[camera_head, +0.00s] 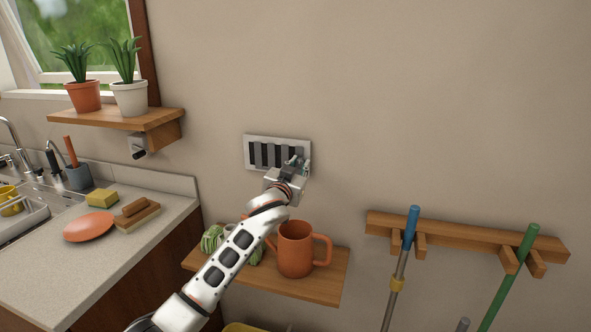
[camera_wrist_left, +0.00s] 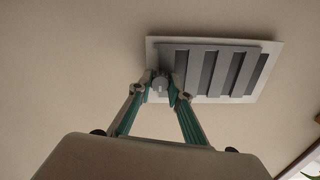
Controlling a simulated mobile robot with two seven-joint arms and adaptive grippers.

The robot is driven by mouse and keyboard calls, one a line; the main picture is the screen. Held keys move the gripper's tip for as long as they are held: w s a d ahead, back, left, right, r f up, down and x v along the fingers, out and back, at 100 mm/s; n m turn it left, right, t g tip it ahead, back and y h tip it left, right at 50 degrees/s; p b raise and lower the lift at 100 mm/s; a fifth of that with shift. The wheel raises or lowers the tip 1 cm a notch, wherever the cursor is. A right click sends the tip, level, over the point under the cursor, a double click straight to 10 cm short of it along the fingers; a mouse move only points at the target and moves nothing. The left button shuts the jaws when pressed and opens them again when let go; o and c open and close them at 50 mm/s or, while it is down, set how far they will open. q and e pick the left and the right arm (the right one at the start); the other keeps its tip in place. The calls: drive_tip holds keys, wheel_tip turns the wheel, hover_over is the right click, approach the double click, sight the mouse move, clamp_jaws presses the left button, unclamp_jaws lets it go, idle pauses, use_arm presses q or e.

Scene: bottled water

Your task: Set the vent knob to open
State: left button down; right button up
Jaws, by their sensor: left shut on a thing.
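The vent (camera_head: 262,153) is a light grey plate with dark slots, fixed to the wall; it fills the upper right of the left wrist view (camera_wrist_left: 215,68). Its small grey knob (camera_wrist_left: 160,83) sits at one end of the slots. My left gripper (camera_head: 298,163) reaches up to that end of the vent. In the left wrist view its teal-padded fingers (camera_wrist_left: 161,92) are closed on the knob, one on each side. In the head view the gripper hides the knob. My right gripper is not in view.
Below the vent a wooden shelf (camera_head: 325,287) holds an orange mug (camera_head: 295,250) and a striped green item (camera_head: 212,238), partly behind my arm. A rack (camera_head: 465,238) with poles is at right. A counter (camera_head: 110,245) is at left. The wall above the vent is clear.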

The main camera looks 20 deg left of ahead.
use_arm(q)
drive_tip(key=c, duration=1.8)
unclamp_jaws()
drive_tip(key=shift+d, duration=0.35)
drive_tip(key=shift+c, duration=0.2)
drive_tip(key=shift+s+a, duration=0.1)
drive_tip(key=shift+a, duration=0.05)
drive_tip(key=shift+s, duration=0.25)
drive_tip(key=s, duration=1.1)
drive_tip(key=shift+s+a, duration=0.15)
drive_tip(key=shift+s, duration=0.05)
drive_tip(key=s+f+g+h, duration=0.1)
drive_tip(key=s+f, duration=0.4)
drive_tip(key=f, duration=0.4)
drive_tip(key=s+f+m+g, duration=0.1)
drive_tip(key=s+f+g, duration=0.1)
drive_tip(key=s+f, duration=0.5)
drive_tip(key=s+f+g+h, duration=0.1)
drive_tip(key=s+f, duration=0.2)
drive_tip(key=f, duration=0.8)
drive_tip(key=s+f+g, duration=0.1)
drive_tip(key=s+f, duration=0.6)
drive_tip(key=s, duration=0.4)
drive_tip(key=s+f+g, duration=0.2)
drive_tip(key=s+f, duration=0.6)
drive_tip(key=s, duration=0.2)
drive_tip(key=shift+s+m, duration=0.4)
